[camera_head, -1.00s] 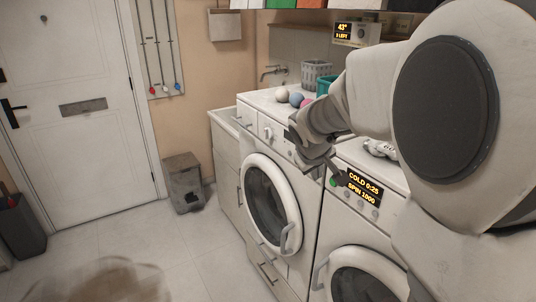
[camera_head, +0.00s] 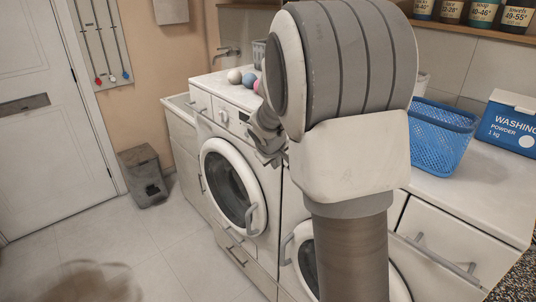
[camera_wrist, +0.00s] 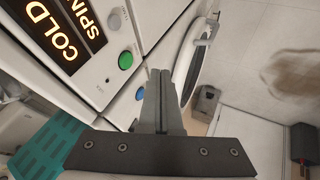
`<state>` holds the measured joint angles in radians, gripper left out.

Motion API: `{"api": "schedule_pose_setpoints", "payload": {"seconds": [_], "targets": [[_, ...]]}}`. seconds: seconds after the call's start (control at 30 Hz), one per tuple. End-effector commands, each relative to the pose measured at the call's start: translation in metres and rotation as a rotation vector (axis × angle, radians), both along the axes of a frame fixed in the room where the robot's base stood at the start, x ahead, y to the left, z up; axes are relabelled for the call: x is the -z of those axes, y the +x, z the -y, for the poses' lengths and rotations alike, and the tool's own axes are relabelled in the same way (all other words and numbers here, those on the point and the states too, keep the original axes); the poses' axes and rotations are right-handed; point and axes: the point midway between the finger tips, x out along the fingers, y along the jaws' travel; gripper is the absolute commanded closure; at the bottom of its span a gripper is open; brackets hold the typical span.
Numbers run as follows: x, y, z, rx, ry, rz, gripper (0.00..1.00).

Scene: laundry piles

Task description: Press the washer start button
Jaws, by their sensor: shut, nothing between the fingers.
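The washer is the right-hand front-loader (camera_head: 299,262), mostly hidden behind my arm in the head view. In the wrist view its panel has a lit display (camera_wrist: 68,28) reading COLD and SPIN, with a round green button (camera_wrist: 126,60) next to it. My gripper (camera_wrist: 160,73) is shut and empty. Its fingertips are beside the green button, to its right in the wrist view, with a visible gap in the picture; depth is hard to judge. In the head view my gripper (camera_head: 283,158) shows small in front of the machines, partly behind my arm.
A second front-loader (camera_head: 231,185) stands to the left, with a blue button (camera_wrist: 140,94) in the wrist view. Coloured balls (camera_head: 249,79) lie on top. A blue basket (camera_head: 441,135) and washing powder box (camera_head: 512,125) stand right. A grey bin (camera_head: 147,178) stands on open floor.

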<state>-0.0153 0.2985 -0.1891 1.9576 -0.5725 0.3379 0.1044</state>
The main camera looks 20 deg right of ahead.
Motion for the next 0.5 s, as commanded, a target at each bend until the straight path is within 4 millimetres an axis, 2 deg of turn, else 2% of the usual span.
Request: {"api": "schedule_pose_setpoints", "payload": {"seconds": [0.07,0.1,0.23,0.5], "targets": [[0.013,0.007,0.005,0.001,-0.001,-0.004,1.0],[0.007,0.008,0.013,0.006,0.001,-0.001,1.0],[0.007,0.013,0.027,0.005,0.0,0.0,1.0],[0.008,0.019,0.041,0.001,0.0,0.002,1.0]]}}
